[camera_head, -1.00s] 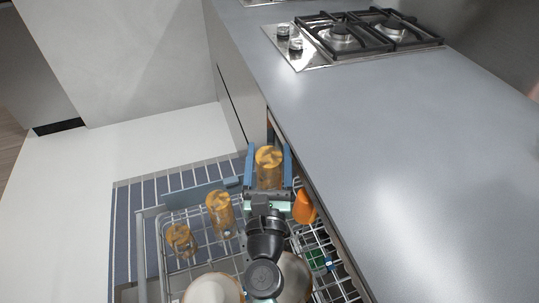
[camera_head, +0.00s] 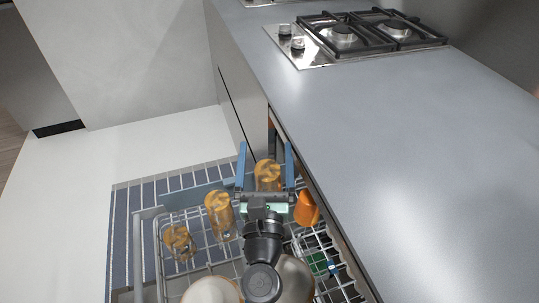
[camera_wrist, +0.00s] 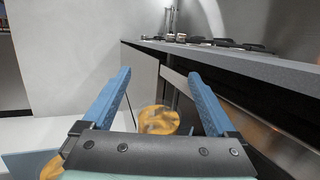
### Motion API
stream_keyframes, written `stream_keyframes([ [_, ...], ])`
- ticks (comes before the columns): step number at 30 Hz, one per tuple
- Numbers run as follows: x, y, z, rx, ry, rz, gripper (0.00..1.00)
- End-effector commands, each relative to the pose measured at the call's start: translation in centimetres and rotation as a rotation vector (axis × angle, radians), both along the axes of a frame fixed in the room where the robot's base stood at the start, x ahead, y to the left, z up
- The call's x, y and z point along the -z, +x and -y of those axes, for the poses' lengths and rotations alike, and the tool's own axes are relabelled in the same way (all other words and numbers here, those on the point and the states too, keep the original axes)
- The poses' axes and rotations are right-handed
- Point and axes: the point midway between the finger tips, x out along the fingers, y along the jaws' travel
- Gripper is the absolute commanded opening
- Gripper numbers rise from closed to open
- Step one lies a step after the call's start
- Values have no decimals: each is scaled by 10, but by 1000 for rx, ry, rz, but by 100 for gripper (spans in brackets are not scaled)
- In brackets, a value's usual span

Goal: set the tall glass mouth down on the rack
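An amber-patterned tall glass (camera_head: 268,177) stands upright at the far end of the pulled-out dishwasher rack (camera_head: 200,258), with a closed-looking round end facing up. It also shows in the wrist view (camera_wrist: 158,121), below and between my fingers. My gripper (camera_head: 267,158) is open, its two blue fingers on either side of the glass. In the wrist view the gripper (camera_wrist: 160,95) has clear gaps between each finger and the glass. The glass's lower part and its contact with the rack are hidden by my gripper.
Two similar amber glasses (camera_head: 219,214) (camera_head: 179,241) stand in the rack to the left. An orange cup (camera_head: 306,209) is close on the right. Pale round dishes (camera_head: 212,291) are at the near end. The grey counter edge (camera_head: 330,225) runs along the right.

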Motion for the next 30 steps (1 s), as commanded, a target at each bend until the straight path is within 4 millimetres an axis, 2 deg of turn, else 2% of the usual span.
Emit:
stream_keyframes([
  [1, 112, -4, -3, -12, 21, -210, 97],
  [2, 112, -4, -3, -11, 21, -210, 100],
  [20, 108, -6, 3, 3, 14, -204, 100],
  [26, 108, -27, 3, 3, 13, -204, 100],
  [30, 110, -54, 2, 2, 13, -205, 100],
])
